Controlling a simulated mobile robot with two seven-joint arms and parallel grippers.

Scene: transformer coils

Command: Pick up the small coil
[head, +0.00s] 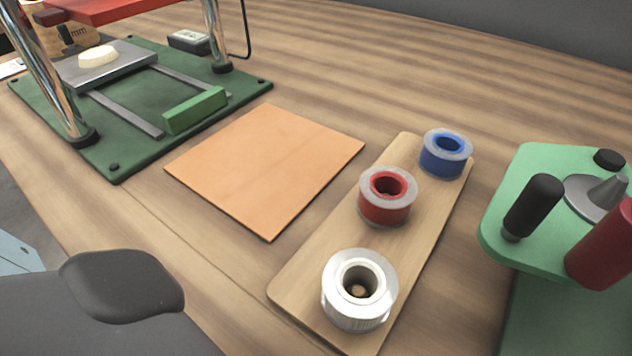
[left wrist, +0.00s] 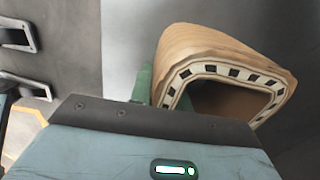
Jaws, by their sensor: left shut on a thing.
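A tan, tube-shaped coil (left wrist: 187,49) with rounded corners shows in the left wrist view. Its open end has a pale rim with black squares, and its inside is hollow and brown. My left gripper (left wrist: 146,84) is shut on the coil; a green finger part shows at the coil's left side. The gripper's dark front edge hides the lower part of the coil and most of the grip. No other coil is in this view to compare its size. The head view shows neither the coil nor my grippers; my right gripper is in neither view.
In the head view, a wooden board (head: 425,213) holds white (head: 345,313), red (head: 375,208) and blue (head: 440,163) ringed rolls. An orange square sheet (head: 265,165) lies left of it. A green-based press (head: 130,110) stands at upper left, a green winder (head: 530,195) at right.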

